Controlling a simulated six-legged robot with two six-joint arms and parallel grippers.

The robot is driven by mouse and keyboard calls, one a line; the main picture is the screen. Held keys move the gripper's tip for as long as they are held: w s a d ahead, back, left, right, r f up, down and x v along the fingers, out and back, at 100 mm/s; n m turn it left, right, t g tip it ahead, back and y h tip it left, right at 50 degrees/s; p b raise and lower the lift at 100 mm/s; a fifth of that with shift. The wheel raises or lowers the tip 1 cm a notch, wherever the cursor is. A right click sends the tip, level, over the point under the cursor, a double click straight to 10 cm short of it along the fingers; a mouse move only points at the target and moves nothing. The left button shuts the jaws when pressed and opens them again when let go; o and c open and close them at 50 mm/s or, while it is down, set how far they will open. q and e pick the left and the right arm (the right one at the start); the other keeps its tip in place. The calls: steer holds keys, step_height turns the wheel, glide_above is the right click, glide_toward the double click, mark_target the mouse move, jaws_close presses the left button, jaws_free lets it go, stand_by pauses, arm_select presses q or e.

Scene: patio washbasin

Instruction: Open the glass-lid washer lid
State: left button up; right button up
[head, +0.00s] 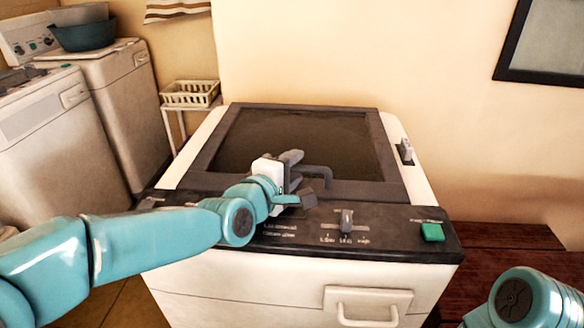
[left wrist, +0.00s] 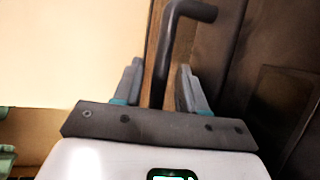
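The glass-lid washer (head: 205,245) stands in the middle of the head view. Its dark-framed glass lid (head: 290,140) lies flat and shut on top. A dark bent handle (head: 320,168) rises at the lid's front edge. My left gripper (head: 299,178) is at this handle. In the left wrist view, the handle (left wrist: 168,50) runs between the two open fingers of my left gripper (left wrist: 160,80), with visible gaps on both sides. Of my right arm, only a teal link shows at the lower right; its gripper is out of view.
The front panel has a grey knob (head: 346,220) and a green button (head: 432,232). A white drawer handle (head: 367,305) is below. Other white machines (head: 110,110) and a basket on a stand (head: 190,94) are at left. A dark red wooden surface (head: 500,250) is at right.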

arm_select(q)
jaws_close()
steer(key=w+r+g+p, duration=0.1)
steer(key=w+r+p, duration=0.2)
steer(key=r+p, duration=0.4)
steer(key=w+r+g+p, duration=0.1)
steer(key=w+r+p, duration=0.3)
steer(key=r+p, duration=0.4)
steer(key=w+r+n+g+y+p, duration=0.1)
steer(key=w+r+p, duration=0.2)
steer(key=r+p, duration=0.5)
steer(key=shift+w+g+p, duration=0.25)
steer(key=shift+g+p, duration=0.15)
steer(key=shift+p, duration=1)
